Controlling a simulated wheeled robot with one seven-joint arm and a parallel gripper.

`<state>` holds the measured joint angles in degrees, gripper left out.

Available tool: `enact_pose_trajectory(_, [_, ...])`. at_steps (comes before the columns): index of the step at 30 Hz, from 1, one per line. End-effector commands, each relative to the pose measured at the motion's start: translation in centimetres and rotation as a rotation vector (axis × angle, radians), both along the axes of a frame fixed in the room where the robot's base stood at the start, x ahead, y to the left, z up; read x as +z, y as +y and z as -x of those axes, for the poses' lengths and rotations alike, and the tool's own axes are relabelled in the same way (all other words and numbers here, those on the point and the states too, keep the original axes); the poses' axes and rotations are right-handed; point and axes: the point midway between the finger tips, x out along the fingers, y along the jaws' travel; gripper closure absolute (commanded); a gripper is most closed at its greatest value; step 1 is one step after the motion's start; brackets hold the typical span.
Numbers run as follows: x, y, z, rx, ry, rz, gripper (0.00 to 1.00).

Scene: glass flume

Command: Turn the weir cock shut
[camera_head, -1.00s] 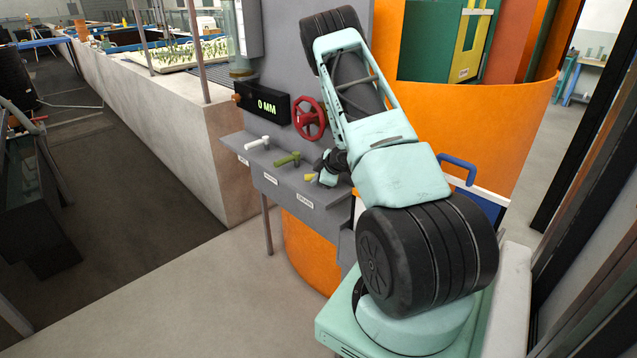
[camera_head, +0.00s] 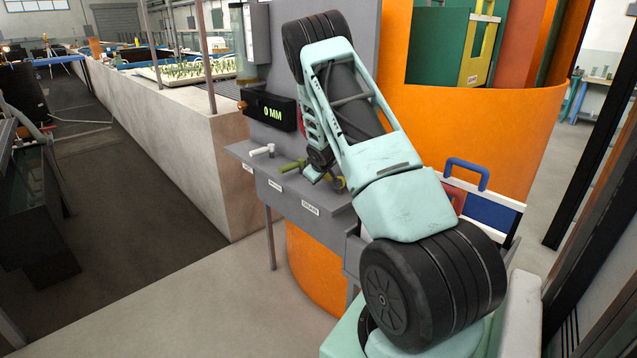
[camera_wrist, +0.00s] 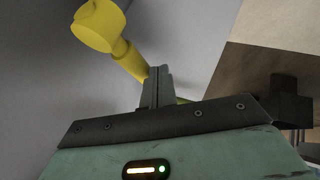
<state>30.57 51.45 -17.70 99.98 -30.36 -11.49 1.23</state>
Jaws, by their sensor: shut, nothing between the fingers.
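Three lever cocks stand on the grey shelf panel (camera_head: 243,150) in the head view: a white one (camera_head: 262,151), a green one (camera_head: 290,167) and a yellow one (camera_head: 339,184). I cannot read which label names the weir. My gripper (camera_head: 316,176) is shut and empty, between the green and yellow levers. In the wrist view the yellow lever (camera_wrist: 98,25) rises to the upper left, its thin stem running behind the closed fingers (camera_wrist: 157,85). A sliver of green (camera_wrist: 182,100) shows behind the fingertips. I cannot tell whether the fingers touch either lever.
A black display (camera_head: 268,111) reading 0 MM sits above the shelf. My arm mostly hides the red handwheel (camera_head: 302,118). A blue-handled case (camera_head: 487,205) and an orange curved wall (camera_head: 470,130) stand to the right. The floor (camera_head: 225,300) in front is clear.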

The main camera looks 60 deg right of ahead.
Motion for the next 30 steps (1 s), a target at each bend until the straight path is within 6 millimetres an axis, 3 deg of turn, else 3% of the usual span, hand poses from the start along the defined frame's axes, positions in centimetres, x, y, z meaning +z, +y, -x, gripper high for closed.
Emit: enact_pose_trajectory(30, [-0.28,-0.45,-0.72,0.004,0.0,0.001,1.0])
